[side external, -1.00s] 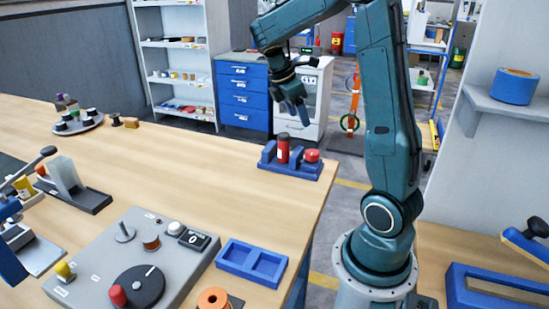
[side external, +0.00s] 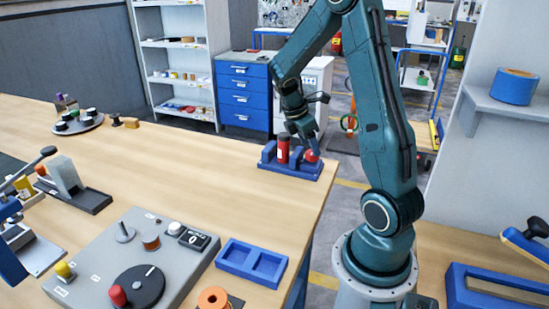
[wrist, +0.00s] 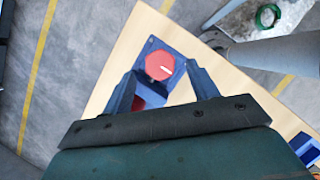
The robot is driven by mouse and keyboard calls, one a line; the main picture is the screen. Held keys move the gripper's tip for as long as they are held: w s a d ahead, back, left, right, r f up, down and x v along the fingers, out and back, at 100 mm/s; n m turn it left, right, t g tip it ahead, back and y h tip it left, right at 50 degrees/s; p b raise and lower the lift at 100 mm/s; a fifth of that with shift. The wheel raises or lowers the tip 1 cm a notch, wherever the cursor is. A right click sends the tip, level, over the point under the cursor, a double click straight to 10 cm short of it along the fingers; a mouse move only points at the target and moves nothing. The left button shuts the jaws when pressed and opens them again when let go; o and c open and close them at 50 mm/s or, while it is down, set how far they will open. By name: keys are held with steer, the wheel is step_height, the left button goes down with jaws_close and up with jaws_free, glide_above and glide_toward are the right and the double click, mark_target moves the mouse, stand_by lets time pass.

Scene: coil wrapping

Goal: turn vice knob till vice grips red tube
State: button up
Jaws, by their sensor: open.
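The blue vice (side external: 290,170) sits at the far right corner of the wooden table. The red tube (side external: 283,148) stands upright between its jaws; I cannot tell whether they touch it. The red vice knob (side external: 311,156) is at the right end of the vice. My gripper (side external: 310,146) is just above the knob, pointing down. In the wrist view the round red knob (wrist: 159,66) with a white mark shows beyond and between the open fingers (wrist: 163,80). The tube is mostly hidden there, with a red part showing by the left finger.
A grey winding station (side external: 130,265) with a crank disc, an empty blue tray (side external: 251,262) and an orange spool (side external: 213,298) are at the front. A round tray of spools (side external: 78,124) is at the back left. The table's middle is clear.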

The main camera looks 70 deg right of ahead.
mark_target(312, 157)
steer(key=shift+x, duration=1.45)
steer(key=shift+c, duration=0.5)
steer(key=c, duration=0.9)
